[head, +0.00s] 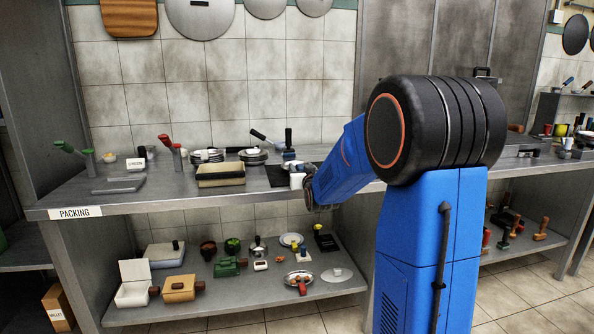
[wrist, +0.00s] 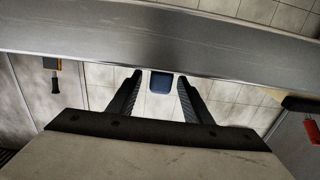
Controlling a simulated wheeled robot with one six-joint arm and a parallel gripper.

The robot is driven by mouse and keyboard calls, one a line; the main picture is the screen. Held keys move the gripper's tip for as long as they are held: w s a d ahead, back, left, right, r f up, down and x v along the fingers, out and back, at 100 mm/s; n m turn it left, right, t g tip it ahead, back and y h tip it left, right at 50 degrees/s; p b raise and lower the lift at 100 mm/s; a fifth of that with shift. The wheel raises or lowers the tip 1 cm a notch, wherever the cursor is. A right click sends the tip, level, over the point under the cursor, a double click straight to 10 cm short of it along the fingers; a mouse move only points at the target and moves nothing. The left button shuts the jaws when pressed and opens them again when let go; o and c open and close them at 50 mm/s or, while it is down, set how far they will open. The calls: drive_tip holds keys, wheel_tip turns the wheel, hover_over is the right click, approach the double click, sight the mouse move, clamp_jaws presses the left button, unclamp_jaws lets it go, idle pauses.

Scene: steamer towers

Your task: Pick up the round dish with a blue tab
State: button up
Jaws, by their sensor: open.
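I cannot clearly make out a round dish with a blue tab in the head view. In the wrist view a small dark blue rounded piece (wrist: 161,82) shows between the fingertips, below the grey counter edge; I cannot tell whether it is the dish's tab, and no round dish shows around it. My gripper (wrist: 160,88) is open, with one black finger on each side of that blue piece and no visible contact. In the head view my blue arm hides most of the gripper, at the front edge of the packing counter.
The lower shelf (head: 225,296) holds a white plate (head: 291,239), a metal dish (head: 299,276) with a red handle, and several tools.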

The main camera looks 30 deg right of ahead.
drive_tip(key=shift+x, duration=1.05)
clamp_jaws()
wheel_tip(320, 180, up, 10)
drive_tip(key=shift+r, duration=0.1)
drive_tip(key=c, duration=0.6)
unclamp_jaws()
clamp_jaws()
